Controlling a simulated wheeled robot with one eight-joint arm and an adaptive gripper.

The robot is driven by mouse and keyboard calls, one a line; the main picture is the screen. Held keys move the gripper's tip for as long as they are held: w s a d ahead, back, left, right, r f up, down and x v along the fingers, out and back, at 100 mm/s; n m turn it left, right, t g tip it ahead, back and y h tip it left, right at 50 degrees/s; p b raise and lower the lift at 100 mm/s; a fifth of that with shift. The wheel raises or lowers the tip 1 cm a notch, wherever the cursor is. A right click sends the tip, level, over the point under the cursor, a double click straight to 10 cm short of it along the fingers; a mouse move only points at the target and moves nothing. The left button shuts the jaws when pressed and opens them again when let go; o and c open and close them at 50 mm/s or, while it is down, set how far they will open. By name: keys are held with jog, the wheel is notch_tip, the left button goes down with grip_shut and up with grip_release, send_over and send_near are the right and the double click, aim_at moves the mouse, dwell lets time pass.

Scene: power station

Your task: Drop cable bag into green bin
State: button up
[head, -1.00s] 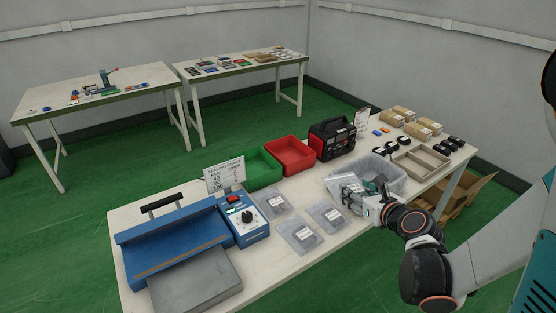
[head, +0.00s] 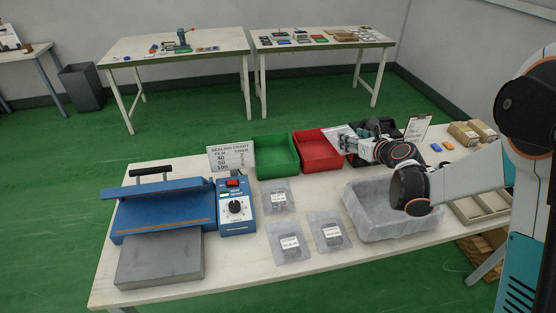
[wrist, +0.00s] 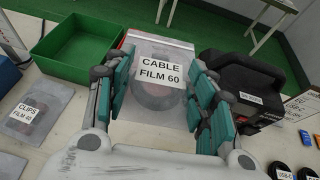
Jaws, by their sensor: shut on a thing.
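The cable bag (wrist: 155,75) is a clear bag with a white label reading CABLE FILM 60, and a dark coil shows inside it. My gripper (wrist: 157,85) is shut on the bag, with teal-padded fingers at either side. In the head view, my gripper (head: 352,143) holds the bag (head: 337,137) above the red bin's right side. The green bin (head: 262,170) stands open on the table, just left of the red bin, and looks empty. In the wrist view the green bin (wrist: 75,67) lies to the upper left, apart from the bag.
The red bin (head: 318,163) is beside the green one. A black case (wrist: 240,85) stands to the right. A lined clear tub (head: 385,229) is in front of my arm. Bags (head: 278,197) lie before the green bin. A sealing chart (head: 231,157) and blue sealer (head: 160,212) stand left.

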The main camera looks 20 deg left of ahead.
jog(key=w+a+f+n+g+y, duration=0.1)
jog(key=w+a+n+y, duration=0.1)
jog(key=a, duration=1.1)
jog(key=w+a+f+n+g+y, duration=0.1)
jog(key=a+g, duration=0.1)
jog(key=a, duration=1)
jog(key=f+b, duration=0.1)
jog(key=f, duration=0.1)
jog(key=f+b, duration=0.2)
jog(key=f, duration=0.1)
jog(key=shift+w+a+f+b, duration=0.15)
jog(key=shift+a+f+b, duration=0.1)
jog(key=shift+f+b, duration=0.05)
jog(key=o, duration=1.2)
jog(key=shift+d, duration=0.1)
